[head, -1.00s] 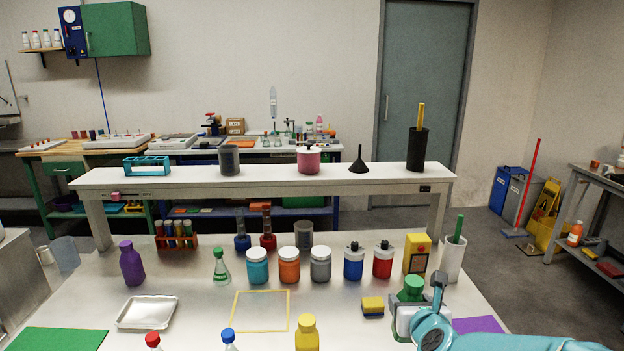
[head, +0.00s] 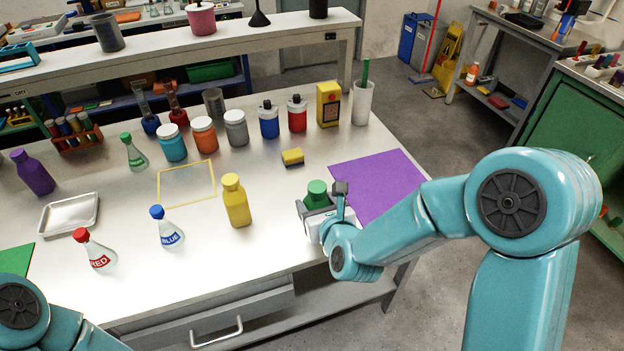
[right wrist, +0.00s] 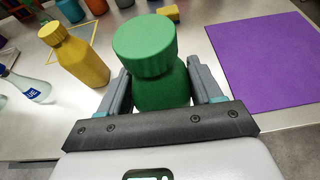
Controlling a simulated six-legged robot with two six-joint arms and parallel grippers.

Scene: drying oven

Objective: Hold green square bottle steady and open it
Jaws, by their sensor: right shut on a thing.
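The green bottle (head: 317,194) stands near the front edge of the white table, left of the purple mat. In the right wrist view the green bottle (right wrist: 160,75) shows close up, with its ribbed cap on top. My right gripper (head: 322,205) is around its body, one finger on each side, and shut on it. The right gripper also shows in the right wrist view (right wrist: 160,92). The lower part of the bottle is hidden by the gripper. Part of my left arm shows at the lower left of the head view; its gripper is out of view.
A purple mat (head: 378,183) lies right of the bottle. A yellow bottle (head: 236,203) stands to the left, with blue-capped (head: 168,232) and red-capped (head: 93,252) flasks farther left. A sponge (head: 292,157) lies behind. Several jars stand along the back.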

